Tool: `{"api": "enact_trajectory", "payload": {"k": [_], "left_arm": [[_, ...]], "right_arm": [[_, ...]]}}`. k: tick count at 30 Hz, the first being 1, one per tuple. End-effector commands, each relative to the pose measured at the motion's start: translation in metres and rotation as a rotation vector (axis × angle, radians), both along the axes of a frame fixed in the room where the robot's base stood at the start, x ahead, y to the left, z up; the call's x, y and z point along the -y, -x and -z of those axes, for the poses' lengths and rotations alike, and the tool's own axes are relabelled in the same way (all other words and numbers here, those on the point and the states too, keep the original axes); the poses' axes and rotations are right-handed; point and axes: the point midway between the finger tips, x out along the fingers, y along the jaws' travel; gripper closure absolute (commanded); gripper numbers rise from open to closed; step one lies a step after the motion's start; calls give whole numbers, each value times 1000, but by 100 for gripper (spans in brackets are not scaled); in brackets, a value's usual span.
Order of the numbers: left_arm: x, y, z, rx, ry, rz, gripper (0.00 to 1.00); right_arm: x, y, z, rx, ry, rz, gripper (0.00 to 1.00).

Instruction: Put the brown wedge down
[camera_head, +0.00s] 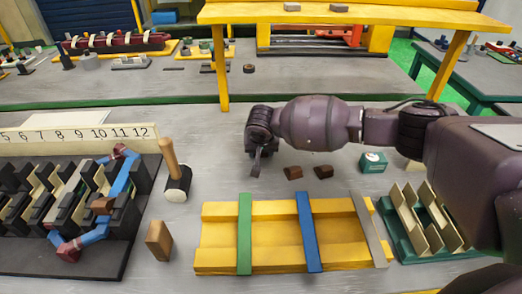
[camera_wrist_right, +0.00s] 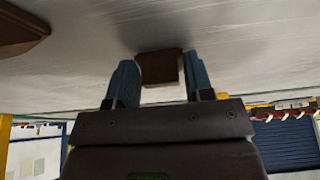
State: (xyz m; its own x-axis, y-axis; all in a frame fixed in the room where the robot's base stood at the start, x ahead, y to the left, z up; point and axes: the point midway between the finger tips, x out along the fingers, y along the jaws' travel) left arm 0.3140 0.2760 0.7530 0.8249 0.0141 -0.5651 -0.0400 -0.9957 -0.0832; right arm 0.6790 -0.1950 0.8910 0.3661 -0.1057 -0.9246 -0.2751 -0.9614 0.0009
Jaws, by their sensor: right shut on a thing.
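My right gripper (camera_head: 257,170) reaches in from the right and points down over the grey table, left of two small brown wedges (camera_head: 293,172) (camera_head: 323,172) lying there. In the right wrist view my right gripper (camera_wrist_right: 160,70) is shut on a brown wedge (camera_wrist_right: 160,65), held between its two blue-grey fingers. The wedge is close to the table surface; I cannot tell whether it touches. In the head view the held wedge is hidden or too small to make out. My left gripper is not in view.
A dark stator fixture (camera_head: 140,185) with a blue coil stands left, beside a mallet (camera_head: 178,182) and a brown block (camera_head: 158,240). A yellow tray (camera_head: 225,210) with coloured strips lies in front. A green rack (camera_head: 430,255) and a small green box (camera_head: 373,162) are right.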

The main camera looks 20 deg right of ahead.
Motion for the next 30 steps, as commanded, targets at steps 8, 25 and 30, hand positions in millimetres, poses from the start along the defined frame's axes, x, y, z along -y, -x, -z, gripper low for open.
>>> {"api": "enact_trajectory", "payload": {"k": [8,25,30], "left_arm": [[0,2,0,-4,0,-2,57],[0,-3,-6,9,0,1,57],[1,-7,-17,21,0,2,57]], "right_arm": [[0,0,2,1,-1,1,46],[-2,3,-11,3,-2,-1,27],[-4,13,-40,5,-2,-1,27]]}}
